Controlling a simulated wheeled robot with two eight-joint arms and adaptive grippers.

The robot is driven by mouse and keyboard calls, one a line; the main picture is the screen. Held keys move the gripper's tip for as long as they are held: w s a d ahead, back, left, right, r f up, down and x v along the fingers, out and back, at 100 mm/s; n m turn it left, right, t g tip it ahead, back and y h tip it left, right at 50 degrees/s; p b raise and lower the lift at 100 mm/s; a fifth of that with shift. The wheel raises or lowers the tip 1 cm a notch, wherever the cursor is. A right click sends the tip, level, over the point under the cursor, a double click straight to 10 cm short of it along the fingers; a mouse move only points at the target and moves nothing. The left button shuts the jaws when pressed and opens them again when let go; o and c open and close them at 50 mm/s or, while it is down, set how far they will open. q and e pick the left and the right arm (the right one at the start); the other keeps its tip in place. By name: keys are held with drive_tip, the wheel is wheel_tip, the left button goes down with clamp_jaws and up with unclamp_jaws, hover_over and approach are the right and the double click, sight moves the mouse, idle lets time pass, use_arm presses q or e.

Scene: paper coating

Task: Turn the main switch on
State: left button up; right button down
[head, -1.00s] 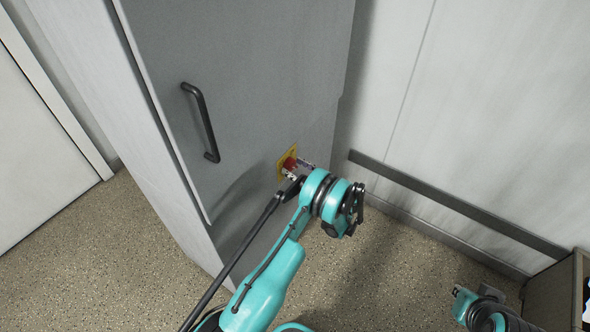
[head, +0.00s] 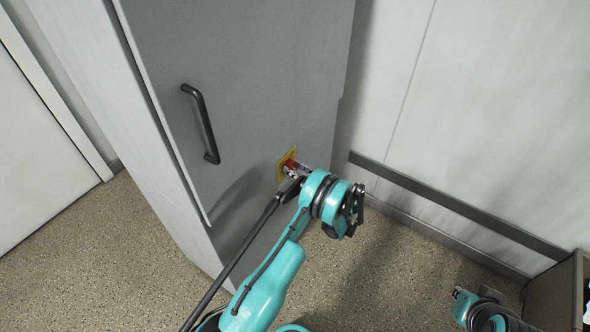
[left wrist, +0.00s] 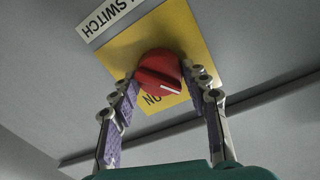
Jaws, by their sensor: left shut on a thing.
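The main switch is a red rotary knob (head: 290,164) on a yellow plate (head: 286,152), low on the front of a grey cabinet. In the left wrist view the knob (left wrist: 158,72) has a white line pointing to the lower right. An upside-down "ON" label is partly visible below it, and a sign reading "SWITCH" is above left. My left gripper (left wrist: 163,98) has its purple-padded fingers on both sides of the knob and is shut on it. In the head view the left gripper (head: 299,171) partly hides the knob. My right gripper (head: 460,293) is small at lower right; its jaws are unclear.
The grey cabinet (head: 245,80) has a dark vertical handle (head: 202,122) above left of the switch. A pale wall with a dark rail (head: 455,204) is on the right. A box-like unit (head: 555,295) stands at lower right. The speckled floor is clear.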

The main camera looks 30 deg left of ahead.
use_arm(q)
drive_tip(key=m, duration=0.7)
drive_tip(key=shift+m+g, duration=0.3)
drive_tip(key=shift+m, duration=0.1)
drive_tip(key=m, duration=0.4)
drive_tip(key=shift+w, duration=0.1)
drive_tip(key=shift+m+g, duration=0.4)
drive_tip(key=shift+m, duration=1.5)
drive_tip(key=o, duration=1.2)
drive_tip(key=shift+c, duration=0.2)
drive_tip(key=d, duration=1.2)
drive_tip(key=shift+s+r, duration=0.4)
drive_tip(key=shift+r, duration=0.05)
